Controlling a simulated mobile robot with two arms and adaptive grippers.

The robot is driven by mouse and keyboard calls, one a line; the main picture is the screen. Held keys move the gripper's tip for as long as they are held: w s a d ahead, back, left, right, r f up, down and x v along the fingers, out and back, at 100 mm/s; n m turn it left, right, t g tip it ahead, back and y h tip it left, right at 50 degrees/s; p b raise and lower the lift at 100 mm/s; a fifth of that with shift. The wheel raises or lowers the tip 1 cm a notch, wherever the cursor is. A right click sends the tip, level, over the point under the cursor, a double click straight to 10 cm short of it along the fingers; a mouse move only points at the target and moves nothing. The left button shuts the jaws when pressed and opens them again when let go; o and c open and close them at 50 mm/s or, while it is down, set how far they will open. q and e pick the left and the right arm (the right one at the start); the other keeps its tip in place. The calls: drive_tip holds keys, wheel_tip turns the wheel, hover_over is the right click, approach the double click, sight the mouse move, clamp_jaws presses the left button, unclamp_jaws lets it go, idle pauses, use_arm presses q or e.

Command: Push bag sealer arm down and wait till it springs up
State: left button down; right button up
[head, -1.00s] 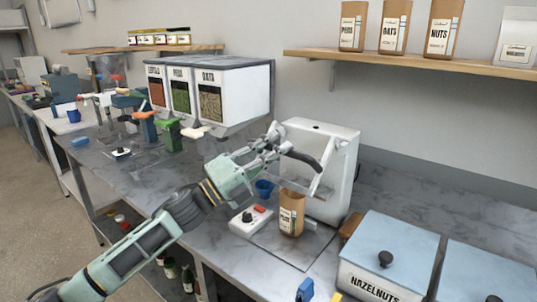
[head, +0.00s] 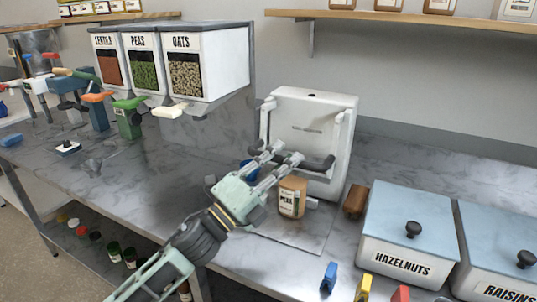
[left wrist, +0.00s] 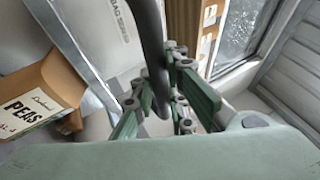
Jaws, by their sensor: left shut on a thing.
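The white bag sealer (head: 313,110) stands against the wall on the counter. Its hinged arm ends in a dark curved handle bar (head: 321,164), lowered to just above the bag. The handle also shows in the left wrist view (left wrist: 153,55). My left gripper (head: 283,156) is shut on the handle in front of the sealer; its fingers (left wrist: 168,92) are around the bar in the wrist view. A brown paper bag (head: 292,199) labelled peas stands upright below the handle; its label reads clearly in the wrist view (left wrist: 40,95). My right gripper is not in view.
A hazelnuts bin (head: 385,250) and a raisins bin (head: 497,285) are at the right. Lentils, peas and oats dispensers (head: 212,95) hang at the back left. Small coloured clips (head: 328,279) lie at the front edge. A shelf (head: 420,22) is above.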

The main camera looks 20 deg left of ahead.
use_arm(q)
drive_tip(key=shift+w+a+f, duration=0.1)
drive_tip(key=shift+a+f, duration=0.05)
drive_tip(key=c, duration=1.7)
unclamp_jaws()
drive_tip(key=v, duration=1.2)
